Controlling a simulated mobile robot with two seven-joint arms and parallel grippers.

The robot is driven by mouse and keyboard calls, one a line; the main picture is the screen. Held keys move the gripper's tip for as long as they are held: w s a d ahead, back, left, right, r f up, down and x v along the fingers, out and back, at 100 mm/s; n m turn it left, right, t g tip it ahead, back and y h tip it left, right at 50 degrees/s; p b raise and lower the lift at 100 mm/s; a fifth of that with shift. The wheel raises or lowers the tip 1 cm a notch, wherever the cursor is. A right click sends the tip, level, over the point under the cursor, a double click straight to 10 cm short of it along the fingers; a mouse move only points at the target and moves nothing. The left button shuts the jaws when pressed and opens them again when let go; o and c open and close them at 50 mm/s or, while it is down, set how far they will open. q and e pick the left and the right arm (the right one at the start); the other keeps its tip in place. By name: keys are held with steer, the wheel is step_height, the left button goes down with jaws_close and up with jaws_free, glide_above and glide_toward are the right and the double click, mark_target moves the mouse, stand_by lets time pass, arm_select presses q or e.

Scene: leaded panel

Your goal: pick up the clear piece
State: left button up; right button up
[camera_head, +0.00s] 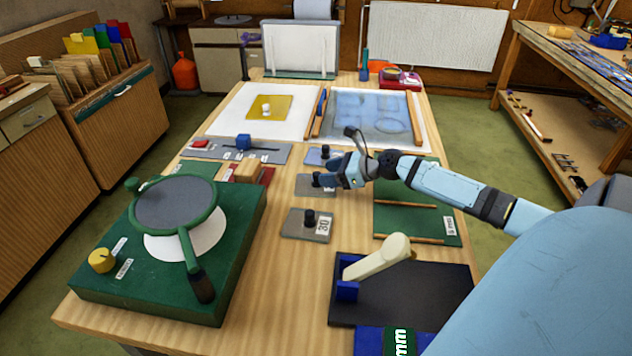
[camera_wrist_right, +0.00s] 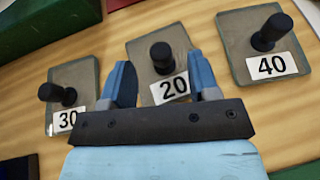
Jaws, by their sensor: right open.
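Three greyish see-through plates with black knobs lie in a row on the table, labelled 30 (camera_head: 295,226), 20 (camera_head: 305,188) and 40 (camera_head: 313,156). I cannot tell for sure which of them is the clear piece. My right gripper (camera_head: 326,173) is open over the 20 plate. In the right wrist view its blue fingers (camera_wrist_right: 163,80) stand either side of the 20 plate's knob (camera_wrist_right: 161,54), with gaps on both sides. Contact cannot be seen. The 30 plate (camera_wrist_right: 77,75) and the 40 plate (camera_wrist_right: 235,30) lie to either side. My left gripper is not in view.
A green-based machine (camera_head: 120,290) with a round plate stands front left. A dark board with a cream lever (camera_head: 378,257) is front right. A green mat (camera_head: 400,222) lies right of the plates. An amber pane (camera_head: 285,103) and a blue patterned panel (camera_head: 370,105) lie behind.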

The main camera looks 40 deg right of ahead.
mark_target(317, 173)
steer(key=x, duration=0.4)
steer(key=shift+w, duration=0.1)
steer(key=c, duration=0.9)
steer(key=shift+r, duration=0.1)
